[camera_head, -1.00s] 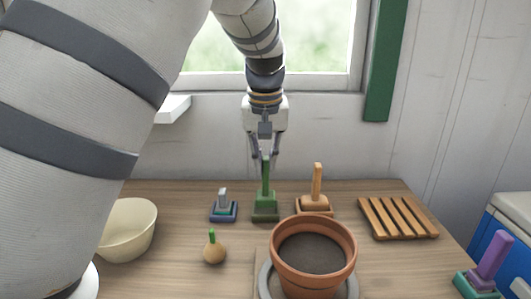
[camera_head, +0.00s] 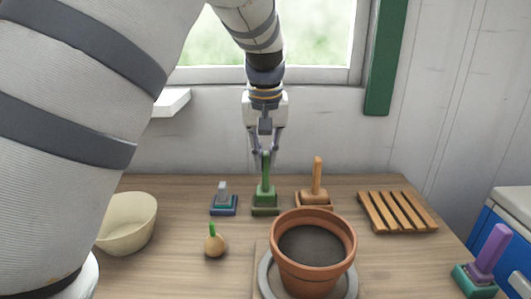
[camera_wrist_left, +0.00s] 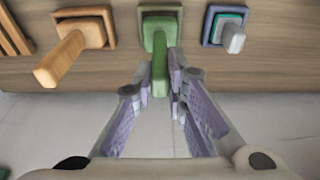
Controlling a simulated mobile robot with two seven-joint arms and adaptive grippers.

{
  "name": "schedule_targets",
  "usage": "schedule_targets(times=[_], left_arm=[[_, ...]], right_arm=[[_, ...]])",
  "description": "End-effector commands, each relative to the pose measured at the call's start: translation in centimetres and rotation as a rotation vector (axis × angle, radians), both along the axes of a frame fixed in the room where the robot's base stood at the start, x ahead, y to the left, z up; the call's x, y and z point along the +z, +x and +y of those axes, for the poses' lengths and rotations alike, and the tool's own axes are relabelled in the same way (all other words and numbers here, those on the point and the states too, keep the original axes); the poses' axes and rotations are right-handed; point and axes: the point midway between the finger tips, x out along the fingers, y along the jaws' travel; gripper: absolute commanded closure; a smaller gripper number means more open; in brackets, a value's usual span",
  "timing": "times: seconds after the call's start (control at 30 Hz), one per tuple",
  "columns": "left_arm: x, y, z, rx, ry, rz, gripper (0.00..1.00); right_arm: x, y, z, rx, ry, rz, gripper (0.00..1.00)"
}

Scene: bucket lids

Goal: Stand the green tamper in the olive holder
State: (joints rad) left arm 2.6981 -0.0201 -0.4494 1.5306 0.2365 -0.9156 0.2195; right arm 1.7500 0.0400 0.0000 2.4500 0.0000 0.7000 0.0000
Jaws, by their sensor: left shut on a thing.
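The green tamper (camera_head: 264,192) stands upright at the back of the table, its block over the olive holder (camera_head: 265,211). I cannot tell if the block sits fully down inside the holder's rim. My left gripper (camera_head: 266,154) points down and is shut on the upper part of the tamper's handle. In the left wrist view the fingers (camera_wrist_left: 160,82) flank the green handle, and the green block (camera_wrist_left: 160,33) lies beyond within the olive holder's outline (camera_wrist_left: 147,11). My right gripper is not in view.
An orange tamper (camera_head: 317,178) in its holder stands right of the green one, a small grey one (camera_head: 222,190) left. In front are a terracotta pot (camera_head: 312,272) and an onion-like bulb (camera_head: 214,246). A bowl (camera_head: 128,225), slatted rack (camera_head: 398,212) and purple tamper (camera_head: 489,249) flank them.

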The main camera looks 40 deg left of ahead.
Motion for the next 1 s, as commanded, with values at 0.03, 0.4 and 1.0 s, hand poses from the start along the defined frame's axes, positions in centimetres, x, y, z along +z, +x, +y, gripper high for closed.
schedule_targets(times=[0.03, 0.4, 1.0], left_arm=[[-0.15, -0.01, 0.0, 0.0, 0.0, 0.0, 1.0], [-0.25, 0.03, 0.05, 0.0, 0.001, -0.002, 1.0], [-1.07, 0.03, 0.03, 0.0, 0.001, -0.002, 1.0]], right_arm=[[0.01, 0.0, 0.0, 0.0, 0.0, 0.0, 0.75], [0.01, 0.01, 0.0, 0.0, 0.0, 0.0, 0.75], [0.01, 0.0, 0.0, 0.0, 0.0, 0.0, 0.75]])
